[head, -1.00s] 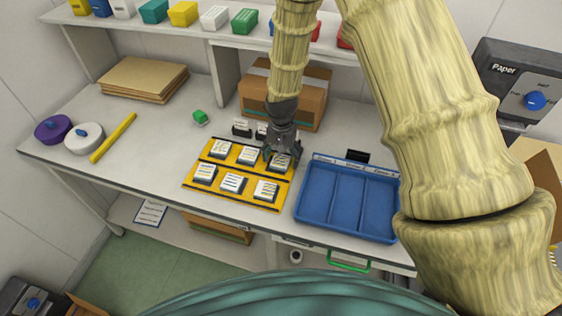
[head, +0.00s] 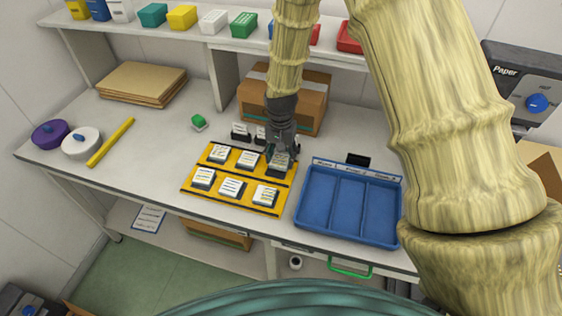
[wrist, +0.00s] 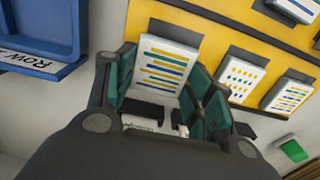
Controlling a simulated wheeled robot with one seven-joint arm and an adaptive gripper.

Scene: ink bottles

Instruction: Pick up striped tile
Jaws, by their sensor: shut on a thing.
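A white tile with blue and yellow stripes (wrist: 162,66) sits between the teal fingers of my gripper (wrist: 166,88) in the wrist view. In the head view my gripper (head: 281,151) points down at the back right corner of the yellow board (head: 224,196), shut on this striped tile (head: 279,166). Whether the tile is clear of the board I cannot tell. Several other white tiles sit on the board in two rows, including a dotted tile (wrist: 241,73) and a lined tile (wrist: 288,96) in the wrist view.
A blue tray (head: 348,206) with three compartments stands right of the board. A cardboard box (head: 308,98) and small card holders (head: 241,131) are behind it. A green block (head: 198,121) and a yellow stick (head: 110,142) lie left; bare table lies between.

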